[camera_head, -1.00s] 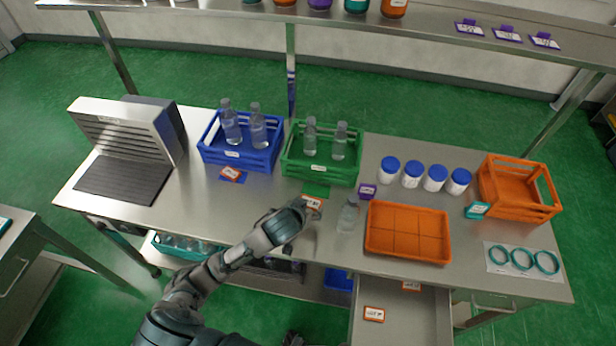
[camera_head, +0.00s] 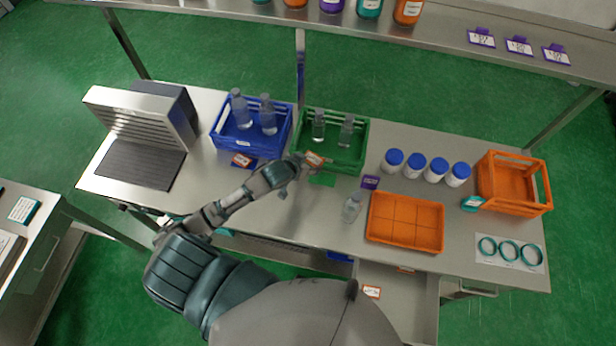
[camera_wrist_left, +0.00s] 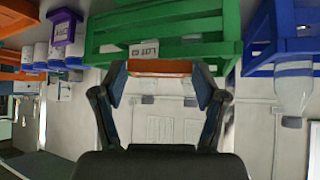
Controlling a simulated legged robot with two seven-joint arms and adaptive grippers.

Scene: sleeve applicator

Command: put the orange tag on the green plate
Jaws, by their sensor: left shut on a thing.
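The orange-edged tag (camera_head: 315,159) is held up by my left gripper (camera_head: 303,163) in the head view. The gripper is shut on it, and the tag's orange edge (camera_wrist_left: 160,68) spans between the two fingertips in the left wrist view. The green plate (camera_head: 322,180) lies flat on the bench just in front of the green crate (camera_head: 355,158). The tag shows above the plate in the picture and overlaps the crate's front wall; its exact height is unclear. The tag appears apart from the plate. My right gripper is out of view.
A blue crate (camera_head: 276,145) with bottles stands left; another orange-edged tag (camera_head: 242,160) lies before it. A loose bottle (camera_head: 351,207), purple tag (camera_head: 370,182) and orange tray (camera_head: 405,222) are to the right. Bare bench lies left of the loose bottle.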

